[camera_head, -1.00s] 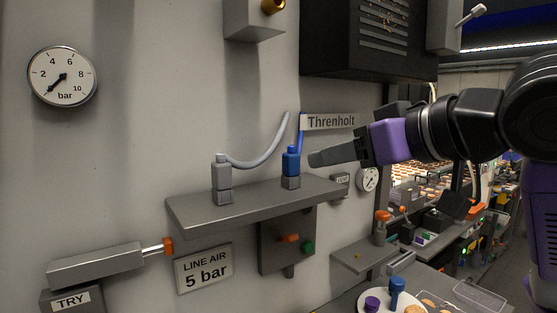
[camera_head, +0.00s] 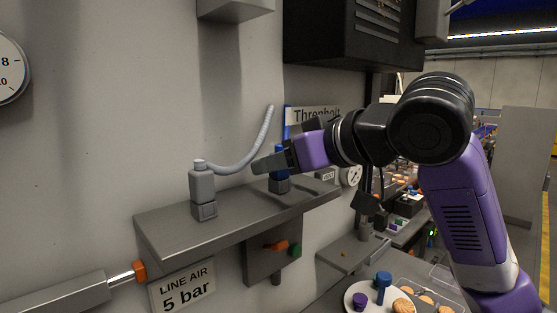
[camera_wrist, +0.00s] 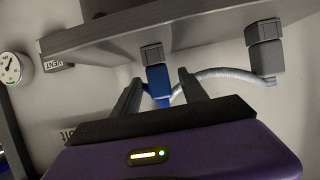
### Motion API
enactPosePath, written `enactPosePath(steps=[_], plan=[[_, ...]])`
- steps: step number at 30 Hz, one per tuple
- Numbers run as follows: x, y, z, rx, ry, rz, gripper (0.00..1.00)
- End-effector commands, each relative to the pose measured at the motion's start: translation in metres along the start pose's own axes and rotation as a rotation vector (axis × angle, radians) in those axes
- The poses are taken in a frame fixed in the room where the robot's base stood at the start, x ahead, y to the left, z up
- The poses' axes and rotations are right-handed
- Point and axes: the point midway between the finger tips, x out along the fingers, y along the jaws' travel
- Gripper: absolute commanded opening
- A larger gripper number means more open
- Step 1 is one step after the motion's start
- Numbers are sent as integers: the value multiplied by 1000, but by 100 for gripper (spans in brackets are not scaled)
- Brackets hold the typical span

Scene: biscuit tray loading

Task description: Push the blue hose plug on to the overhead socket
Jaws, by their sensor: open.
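The blue hose plug (camera_head: 279,153) stands upright in a grey holder (camera_head: 279,186) on the wall shelf. In the head view a finger hides part of it. My gripper (camera_head: 268,163) is at the plug, pointing left. In the wrist view the blue plug (camera_wrist: 158,76) shows between my two open fingers (camera_wrist: 160,84), with a gap on each side. Its blue hose is mostly hidden. A grey box (camera_head: 235,9) is cut off at the top of the head view; no socket shows beneath it now.
A grey plug (camera_head: 202,184) with a pale hose (camera_head: 245,155) stands left of the blue one on the shelf (camera_head: 165,226). The black vented cabinet (camera_head: 345,35) hangs above my arm. A plate (camera_head: 352,287) with biscuits is lower right.

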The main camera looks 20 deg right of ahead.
Motion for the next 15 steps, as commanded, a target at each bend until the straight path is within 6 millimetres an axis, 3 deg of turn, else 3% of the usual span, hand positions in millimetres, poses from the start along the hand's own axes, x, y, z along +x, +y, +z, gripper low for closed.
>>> enactPosePath(steps=[6,15], plan=[[27,0,0,2,-3,0,51],[31,-1,0,0,0,0,49]])
